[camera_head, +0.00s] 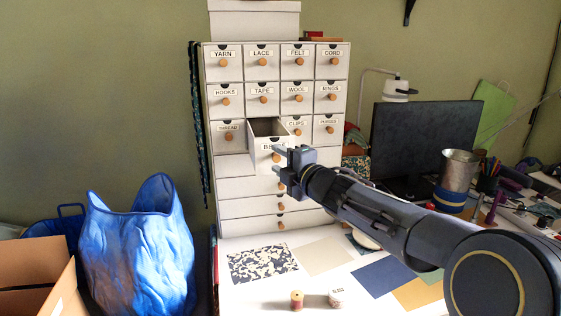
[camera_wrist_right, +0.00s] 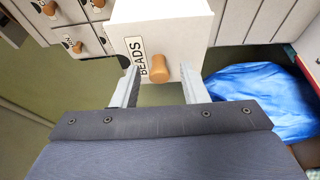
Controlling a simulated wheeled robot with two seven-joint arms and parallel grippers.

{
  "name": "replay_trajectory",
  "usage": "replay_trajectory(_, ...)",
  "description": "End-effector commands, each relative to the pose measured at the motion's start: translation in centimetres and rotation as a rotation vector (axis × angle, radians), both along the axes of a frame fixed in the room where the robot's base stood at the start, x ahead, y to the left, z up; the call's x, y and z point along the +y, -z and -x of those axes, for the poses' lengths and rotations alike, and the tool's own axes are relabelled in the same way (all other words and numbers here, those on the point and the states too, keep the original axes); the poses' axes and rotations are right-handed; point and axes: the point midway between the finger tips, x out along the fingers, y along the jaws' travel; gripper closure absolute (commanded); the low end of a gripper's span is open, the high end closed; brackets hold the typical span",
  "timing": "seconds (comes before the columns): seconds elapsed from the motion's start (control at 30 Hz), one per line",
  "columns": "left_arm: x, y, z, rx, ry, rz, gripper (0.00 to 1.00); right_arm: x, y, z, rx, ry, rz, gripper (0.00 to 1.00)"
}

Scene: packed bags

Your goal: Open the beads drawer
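The beads drawer (camera_head: 262,147) is pulled out from the white cabinet (camera_head: 225,165), and its open top shows. In the right wrist view its white front (camera_wrist_right: 185,28) bears the label BEADS (camera_wrist_right: 138,54) and a round wooden knob (camera_wrist_right: 160,68). My right gripper (camera_head: 278,160) is at the drawer's front, covering part of the label and knob in the head view. In the right wrist view its two fingers (camera_wrist_right: 160,85) are spread on either side of the knob, with a gap at each side. The drawer's inside is too small to make out. My left gripper is not in view.
Other labelled drawers, such as THREAD (camera_head: 229,132) and CLIPS (camera_head: 297,127), are shut around it. A blue bag (camera_head: 138,245) stands at the left. Fabric pieces (camera_head: 263,262) and two spools (camera_head: 297,300) lie on the white table. A dark monitor (camera_head: 420,135) stands at the right.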

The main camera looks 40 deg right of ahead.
Motion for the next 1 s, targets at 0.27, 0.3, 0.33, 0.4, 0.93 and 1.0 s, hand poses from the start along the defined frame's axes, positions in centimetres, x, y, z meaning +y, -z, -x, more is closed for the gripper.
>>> replay_trajectory(0.27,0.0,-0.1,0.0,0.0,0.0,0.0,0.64,0.0,-0.1,0.5,-0.001,0.001,0.0,0.6)
replay_trajectory(0.3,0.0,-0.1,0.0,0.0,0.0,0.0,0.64,0.0,-0.1,1.0,-0.001,0.002,0.0,0.6)
replay_trajectory(0.33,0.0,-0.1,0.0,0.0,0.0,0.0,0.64,0.1,-0.1,1.4,-0.001,0.003,0.0,0.6)
replay_trajectory(0.4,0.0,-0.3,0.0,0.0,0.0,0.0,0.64,0.2,-0.2,2.5,-0.002,0.002,0.001,0.6)
replay_trajectory(0.93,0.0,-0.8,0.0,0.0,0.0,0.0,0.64,0.9,0.0,7.8,0.0,0.0,-0.001,0.6)
replay_trajectory(1.0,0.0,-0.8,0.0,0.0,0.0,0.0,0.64,0.9,0.0,7.8,0.0,0.0,0.0,0.6)
